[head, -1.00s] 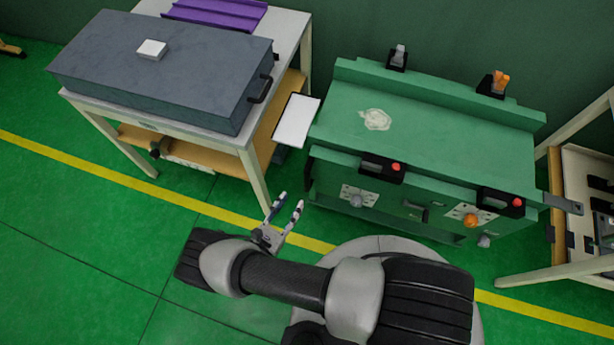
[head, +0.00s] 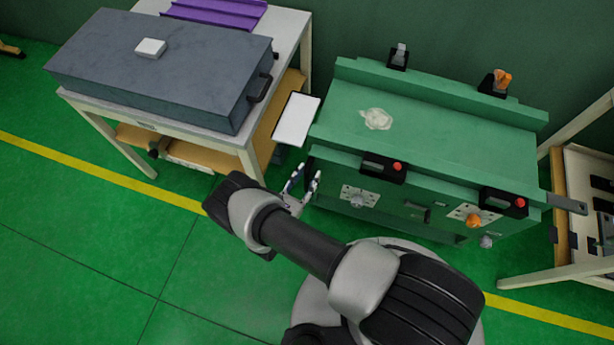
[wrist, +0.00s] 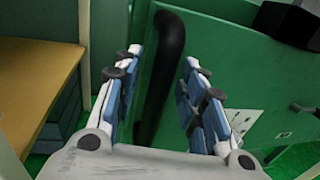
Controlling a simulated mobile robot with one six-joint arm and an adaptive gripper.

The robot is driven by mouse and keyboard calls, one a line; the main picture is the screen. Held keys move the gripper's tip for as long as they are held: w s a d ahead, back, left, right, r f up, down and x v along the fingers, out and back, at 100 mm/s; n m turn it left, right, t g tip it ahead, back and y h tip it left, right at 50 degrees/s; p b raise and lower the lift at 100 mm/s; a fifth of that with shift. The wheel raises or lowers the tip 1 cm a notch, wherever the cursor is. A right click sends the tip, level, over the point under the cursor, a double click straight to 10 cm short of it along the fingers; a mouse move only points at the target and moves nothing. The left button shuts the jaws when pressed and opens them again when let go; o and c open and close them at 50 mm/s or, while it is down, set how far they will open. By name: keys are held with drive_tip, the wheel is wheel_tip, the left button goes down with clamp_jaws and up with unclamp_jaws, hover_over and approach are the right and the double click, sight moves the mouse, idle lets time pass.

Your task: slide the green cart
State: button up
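The green cart (head: 440,135) stands against the wall, with black fixtures and knobs on its front. My gripper (head: 304,178) is at the cart's left front corner, low beside its side panel. In the wrist view my gripper (wrist: 160,72) is open and empty. A black upright bar handle (wrist: 168,50) on the cart's green panel shows between the two fingers. The fingers lie on either side of it in the picture; whether they reach around it or touch it cannot be told. The handle's lower end is partly hidden.
At the left is a white-legged table (head: 292,30) with a grey case (head: 190,65) and a purple tray (head: 218,11). A white panel (head: 297,119) sticks out between table and cart. A rack (head: 566,195) stands close at the right. Green floor is free in front.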

clamp_jaws()
idle(0.6)
